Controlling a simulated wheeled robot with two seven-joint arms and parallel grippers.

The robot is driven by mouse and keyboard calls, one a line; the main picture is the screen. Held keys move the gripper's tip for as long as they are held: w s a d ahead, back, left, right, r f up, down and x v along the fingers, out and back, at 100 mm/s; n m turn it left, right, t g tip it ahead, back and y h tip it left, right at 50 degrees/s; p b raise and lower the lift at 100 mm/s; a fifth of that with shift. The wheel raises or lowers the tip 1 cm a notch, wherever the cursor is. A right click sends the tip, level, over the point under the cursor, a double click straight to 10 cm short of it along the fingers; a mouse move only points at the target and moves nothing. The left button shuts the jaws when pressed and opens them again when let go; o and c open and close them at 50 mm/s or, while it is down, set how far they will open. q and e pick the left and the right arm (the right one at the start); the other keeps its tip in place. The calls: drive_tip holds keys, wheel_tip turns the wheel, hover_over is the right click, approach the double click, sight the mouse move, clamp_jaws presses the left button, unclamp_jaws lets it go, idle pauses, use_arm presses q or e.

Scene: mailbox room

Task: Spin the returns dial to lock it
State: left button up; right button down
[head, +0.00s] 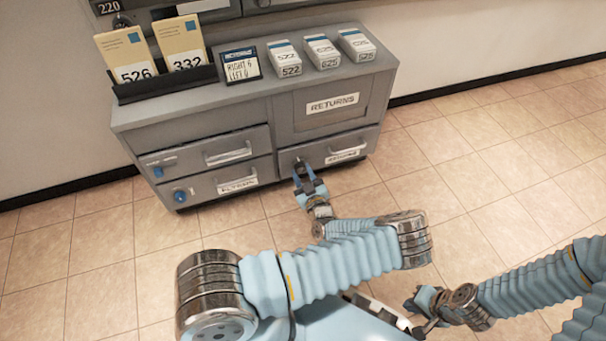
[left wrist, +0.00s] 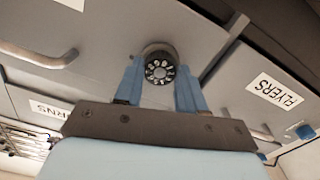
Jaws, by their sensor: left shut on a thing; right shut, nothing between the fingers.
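The returns dial is a small round knob with a dark face and pale marks in the left wrist view (left wrist: 160,68). It sits on the front of the lower right drawer (head: 362,140), near that drawer's left edge. My left gripper (head: 303,172) is shut on the dial, with one blue finger on each side of it in the left wrist view (left wrist: 160,85). In the head view the fingers mostly hide the dial. My right gripper (head: 420,302) is shut and empty, low over the floor and well away from the cabinet.
The grey cabinet (head: 210,110) has a RETURNS panel (head: 333,104) above the drawer and a FLYERS drawer (head: 238,184) to the left. On top are a small sign with writing (head: 239,66), several labelled boxes (head: 322,51) and an envelope rack (head: 166,86). The tiled floor is clear.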

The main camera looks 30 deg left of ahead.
use_arm(q)
drive_tip(key=o, duration=1.1)
drive_tip(key=shift+c, duration=0.2)
drive_tip(key=p+v, duration=0.1)
drive_tip(key=v, duration=1.2)
drive_tip(key=shift+s+d+p, duration=0.25)
drive_tip(key=shift+s+p, duration=0.05)
drive_tip(key=shift+p, duration=0.1)
